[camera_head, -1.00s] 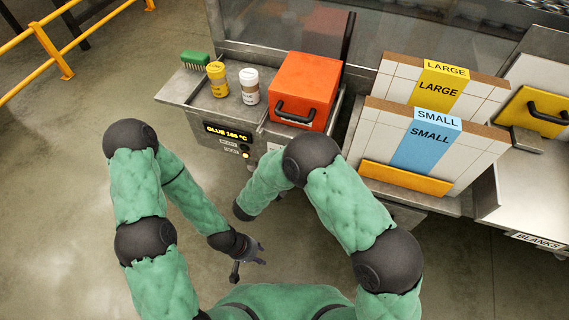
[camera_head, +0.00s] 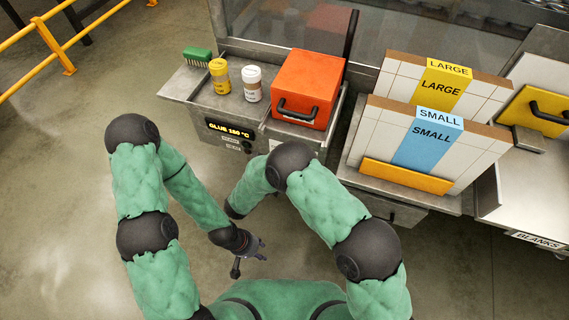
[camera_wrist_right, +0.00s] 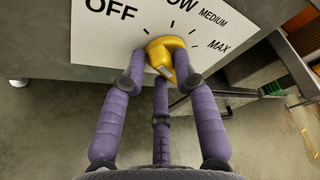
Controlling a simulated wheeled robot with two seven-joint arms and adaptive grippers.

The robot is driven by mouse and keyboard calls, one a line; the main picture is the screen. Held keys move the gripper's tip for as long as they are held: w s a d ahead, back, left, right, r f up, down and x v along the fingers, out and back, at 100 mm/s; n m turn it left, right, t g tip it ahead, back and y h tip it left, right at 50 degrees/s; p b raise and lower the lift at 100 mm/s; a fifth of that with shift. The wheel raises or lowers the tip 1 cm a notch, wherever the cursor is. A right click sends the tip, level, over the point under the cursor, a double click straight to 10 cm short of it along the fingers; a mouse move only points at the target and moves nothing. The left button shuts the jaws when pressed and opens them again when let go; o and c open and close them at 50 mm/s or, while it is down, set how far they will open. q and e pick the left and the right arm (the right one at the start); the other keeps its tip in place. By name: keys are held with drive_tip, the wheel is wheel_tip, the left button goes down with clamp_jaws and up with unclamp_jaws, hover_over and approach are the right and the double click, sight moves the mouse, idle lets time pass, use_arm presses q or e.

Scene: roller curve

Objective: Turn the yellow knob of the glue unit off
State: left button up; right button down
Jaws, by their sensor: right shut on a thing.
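The glue unit (camera_head: 205,128) stands ahead of me, with a lit "GLUE 180 °C" display on its front. The yellow knob (camera_wrist_right: 172,48) shows in the right wrist view on a white dial plate (camera_wrist_right: 112,35) marked OFF, LOW, MEDIUM and MAX. My right gripper (camera_wrist_right: 162,75) is shut on the knob, with purple-grey fingers on both sides and one below. Its fingers partly hide the knob, and I cannot tell exactly which mark it points at. In the head view my right arm hides the knob. My left gripper (camera_head: 249,260) hangs open and empty, low over the floor.
On the unit's top are a green brush (camera_head: 198,56), a yellow bottle (camera_head: 220,77), a white bottle (camera_head: 252,85) and an orange box (camera_head: 305,85). LARGE and SMALL board racks (camera_head: 425,145) stand to the right. A yellow railing (camera_head: 50,45) is at far left.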

drive_tip(key=shift+s+d+f, duration=0.3)
drive_tip(key=shift+d+f, duration=0.05)
drive_tip(key=c, duration=1)
unclamp_jaws()
drive_tip(key=shift+c, duration=0.2)
drive_tip(key=shift+w+d+r, duration=0.1)
drive_tip(key=shift+r, duration=0.1)
drive_tip(key=shift+w+r, duration=0.1)
drive_tip(key=shift+a+r, duration=0.2)
drive_tip(key=shift+r, duration=0.05)
drive_tip(key=r, duration=0.4)
drive_tip(key=w+r, duration=0.1)
drive_tip(key=r, duration=0.1)
drive_tip(key=shift+a+r, duration=0.1)
drive_tip(key=shift+r, duration=0.2)
drive_tip(key=r, duration=0.1)
drive_tip(key=s+r, duration=0.1)
drive_tip(key=shift+s+r, duration=0.3)
drive_tip(key=shift+r, duration=0.1)
drive_tip(key=shift+w+r, duration=0.1)
drive_tip(key=shift+w, duration=0.1)
